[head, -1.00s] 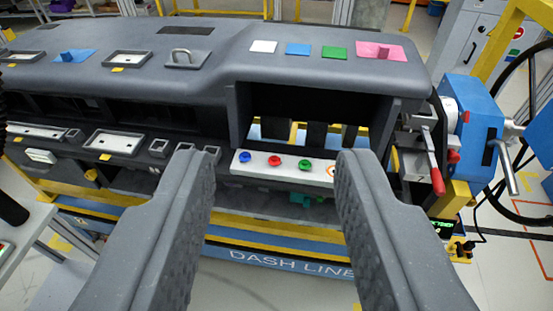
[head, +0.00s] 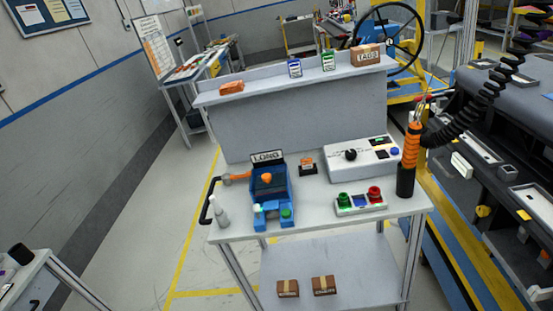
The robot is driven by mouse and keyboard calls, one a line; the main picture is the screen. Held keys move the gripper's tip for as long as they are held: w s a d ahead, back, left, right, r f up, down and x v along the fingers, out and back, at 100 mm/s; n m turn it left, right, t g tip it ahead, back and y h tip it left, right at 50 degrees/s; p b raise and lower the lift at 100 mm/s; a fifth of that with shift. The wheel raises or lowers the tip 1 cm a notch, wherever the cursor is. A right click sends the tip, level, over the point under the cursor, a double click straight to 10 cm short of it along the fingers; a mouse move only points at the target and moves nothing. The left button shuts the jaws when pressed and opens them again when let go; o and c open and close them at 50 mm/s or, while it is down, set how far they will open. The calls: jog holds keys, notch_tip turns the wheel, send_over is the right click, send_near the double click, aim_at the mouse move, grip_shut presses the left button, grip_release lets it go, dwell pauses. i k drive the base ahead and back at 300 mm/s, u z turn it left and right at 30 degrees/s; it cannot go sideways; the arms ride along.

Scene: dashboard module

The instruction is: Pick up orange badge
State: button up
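A small orange item (head: 231,87) lies flat at the left end of the grey cabinet's top; it may be the orange badge. A blue badge (head: 294,68) and a green badge (head: 327,60) stand upright farther right on the same top, beside a brown box marked TAGS (head: 366,55). A small dark and orange piece (head: 307,167) sits on the white cart; I cannot tell what it is. My gripper does not show in the view, so its fingers are hidden from me.
The dashboard (head: 529,120) is at right. Floor at left is clear.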

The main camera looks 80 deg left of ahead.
aim_at(306, 164)
jog(key=u, duration=1.9)
jog(key=k, duration=0.5)
jog(key=z, duration=0.05)
jog(key=i, duration=1.8)
jog(key=z, duration=0.7)
